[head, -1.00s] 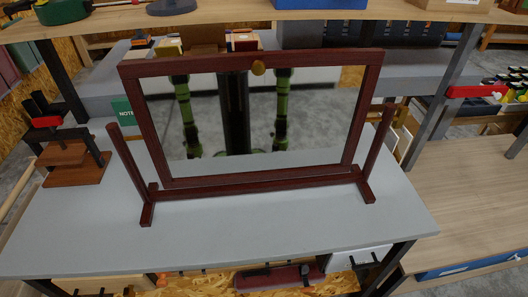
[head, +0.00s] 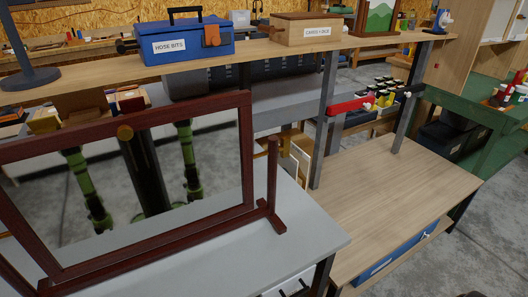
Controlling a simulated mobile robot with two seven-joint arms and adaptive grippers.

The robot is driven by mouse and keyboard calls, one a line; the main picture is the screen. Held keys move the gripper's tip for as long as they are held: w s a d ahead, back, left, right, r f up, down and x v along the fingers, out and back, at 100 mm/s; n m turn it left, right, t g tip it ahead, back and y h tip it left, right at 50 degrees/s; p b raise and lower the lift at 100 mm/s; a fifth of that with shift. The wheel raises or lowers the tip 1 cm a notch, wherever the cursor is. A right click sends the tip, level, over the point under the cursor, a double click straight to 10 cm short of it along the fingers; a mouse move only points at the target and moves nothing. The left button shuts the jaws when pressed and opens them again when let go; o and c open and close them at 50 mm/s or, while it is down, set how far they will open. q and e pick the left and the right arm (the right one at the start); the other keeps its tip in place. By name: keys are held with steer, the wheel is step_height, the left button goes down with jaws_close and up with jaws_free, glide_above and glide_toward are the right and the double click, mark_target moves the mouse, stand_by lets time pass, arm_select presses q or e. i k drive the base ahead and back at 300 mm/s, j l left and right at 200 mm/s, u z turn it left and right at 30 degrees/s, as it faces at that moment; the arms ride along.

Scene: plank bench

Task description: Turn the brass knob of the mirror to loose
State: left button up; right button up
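The mirror (head: 247,160) has a dark red wooden frame and stands on a matching stand (head: 272,180) on the grey bench top, at the left of the head view. Its left side is cut off by the picture edge. The glass reflects green and black arm parts and a dark column. Neither of my grippers is directly in view.
A wooden shelf (head: 262,50) runs behind and above the mirror, carrying a blue HOSE BITS toolbox (head: 190,42) and a wooden box (head: 305,29). A bare wooden table (head: 400,190) stands at the right. The grey bench top (head: 300,225) is clear right of the mirror.

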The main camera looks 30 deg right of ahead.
mark_target(284, 150)
steer(key=l+u, duration=0.1)
steer(key=l, duration=0.45)
steer(key=l+u, duration=0.1)
steer(key=l, duration=0.45)
steer(key=k+l, duration=0.1)
steer(key=l, duration=0.4)
steer(key=l+u, duration=0.15)
steer(key=l, duration=0.4)
steer(key=k+l+u, duration=0.1)
steer(key=l, duration=0.45)
steer(key=k, duration=0.05)
